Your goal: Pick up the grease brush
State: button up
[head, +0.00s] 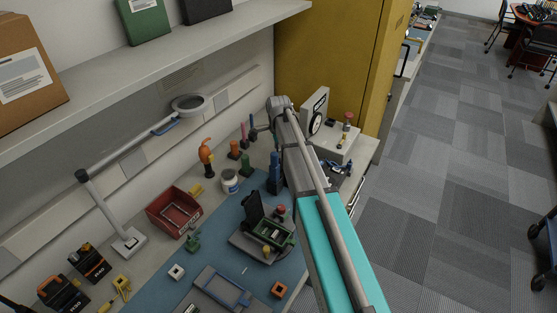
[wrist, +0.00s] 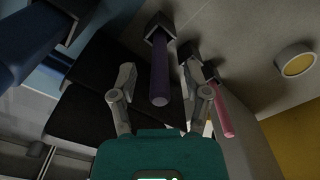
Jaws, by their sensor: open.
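Two slim handles stand out of dark square holders near the back wall, one purple (wrist: 159,72) and one pink (wrist: 220,108). I cannot tell by looks which is the grease brush. In the head view the purple handle (head: 243,131) and the pink handle (head: 251,122) stand upright, left of my arm's end. My gripper (wrist: 160,68) is open in the wrist view. Its fingers lie on either side of the purple handle, with gaps, and nothing is held. The pink handle is beyond the right finger. In the head view my arm partly hides this spot.
Close by stand a blue tool (head: 275,173), an orange-handled tool (head: 207,152) and a white jar (head: 230,181). A red bin (head: 174,212), a magnifier lamp (head: 189,104) and a green circuit device (head: 266,234) are on the bench. A yellow cabinet (head: 335,50) bounds the far side.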

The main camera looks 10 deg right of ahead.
dwell(0.3)
grip_shut()
jog(key=shift+r, duration=0.1)
dwell(0.4)
notch_tip(320, 180, up, 2)
jog(key=p, duration=0.2)
jog(key=shift+r+p, duration=0.2)
jog(key=shift+p, duration=0.15)
jog(key=s+r+p, duration=1)
jog(key=s, duration=0.4)
jog(key=shift+a+r, duration=0.2)
jog(key=shift+a, duration=0.1)
